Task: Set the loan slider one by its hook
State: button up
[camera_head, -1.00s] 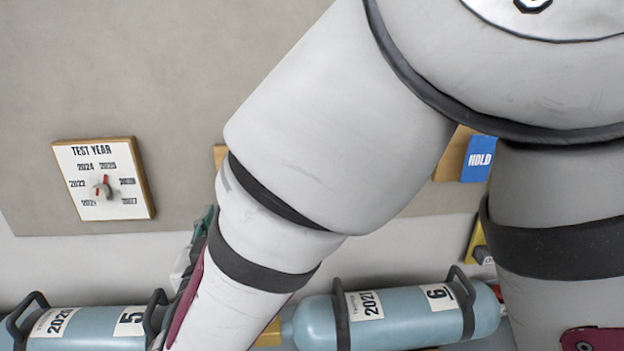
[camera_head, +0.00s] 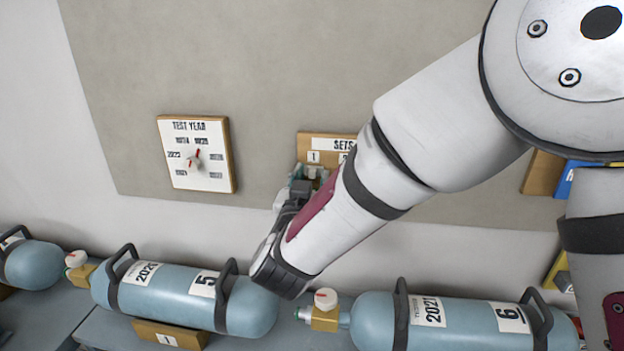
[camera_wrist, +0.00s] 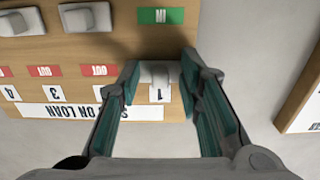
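The loan board (camera_head: 303,139) with its "SETS" label hangs on the wall, partly hidden by my arm. In the wrist view the board (camera_wrist: 120,48) appears upside down. Slider one (camera_wrist: 158,72), a white hook-like knob, sits just above the "1" label there, with the green "IN" tag (camera_wrist: 160,15) showing at the top of its column.
Other white knobs (camera_wrist: 85,17) show left of slider one, with red "OUT" tags (camera_wrist: 43,71). A test year dial (camera_head: 196,154) is left of the board. Blue cylinders (camera_head: 172,293) lie on a bench below. A blue "HOLD" sign is partly hidden at right.

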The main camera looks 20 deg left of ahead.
grip_shut()
jog(key=shift+f+b, duration=0.4)
jog(key=shift+f, duration=2.5)
jog(key=shift+o, duration=0.8)
grip_release()
jog(key=v, duration=1.2)
